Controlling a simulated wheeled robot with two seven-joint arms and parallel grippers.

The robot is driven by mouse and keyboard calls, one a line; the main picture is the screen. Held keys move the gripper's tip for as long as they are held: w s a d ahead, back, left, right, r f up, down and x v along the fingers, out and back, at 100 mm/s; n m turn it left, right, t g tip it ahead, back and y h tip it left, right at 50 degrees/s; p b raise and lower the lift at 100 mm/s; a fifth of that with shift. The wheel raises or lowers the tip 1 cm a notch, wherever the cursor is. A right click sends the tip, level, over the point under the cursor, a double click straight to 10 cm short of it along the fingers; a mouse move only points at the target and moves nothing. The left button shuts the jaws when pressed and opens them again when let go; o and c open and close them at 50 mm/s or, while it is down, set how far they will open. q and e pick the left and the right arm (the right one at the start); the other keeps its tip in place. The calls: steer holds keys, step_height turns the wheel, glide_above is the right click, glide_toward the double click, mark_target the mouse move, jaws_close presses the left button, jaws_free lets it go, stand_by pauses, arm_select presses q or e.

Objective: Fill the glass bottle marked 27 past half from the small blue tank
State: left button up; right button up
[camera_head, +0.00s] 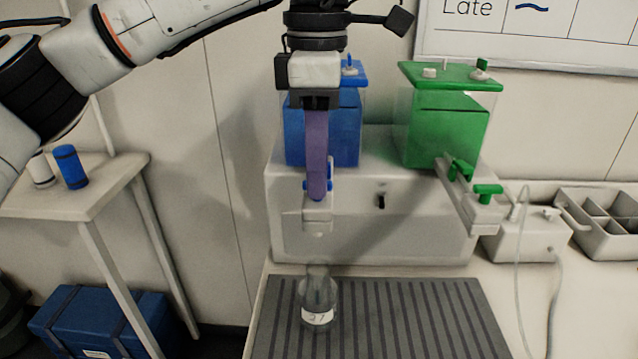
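The blue tank (294,140) has a blue lid and blue liquid. It stands on a white stand, partly hidden behind my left gripper (317,198). The gripper points down, its purple fingers seen edge-on in front of the tank. Their tips are at the blue tap (331,178) above a pale spout (317,216). I cannot tell whether they touch the tap or how far apart they are. The glass bottle (319,285) stands upright below the spout on a dark ribbed mat (420,320). Its label reads 27. No blue shows in it. My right gripper is out of view.
A green tank (445,135) with green taps (488,190) stands at the right of the stand (425,235). A white device (525,240) with a tube and a grey divided caddy (605,240) are farther right. A side table (100,190) is left. The mat's right part is clear.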

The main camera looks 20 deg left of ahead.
arm_select(q)
steer(key=shift+f+b, duration=0.5)
steer(key=shift+f, duration=0.45)
steer(key=shift+r, duration=0.1)
steer(key=shift+r+p, duration=1.15)
jaws_close()
stand_by(0.9)
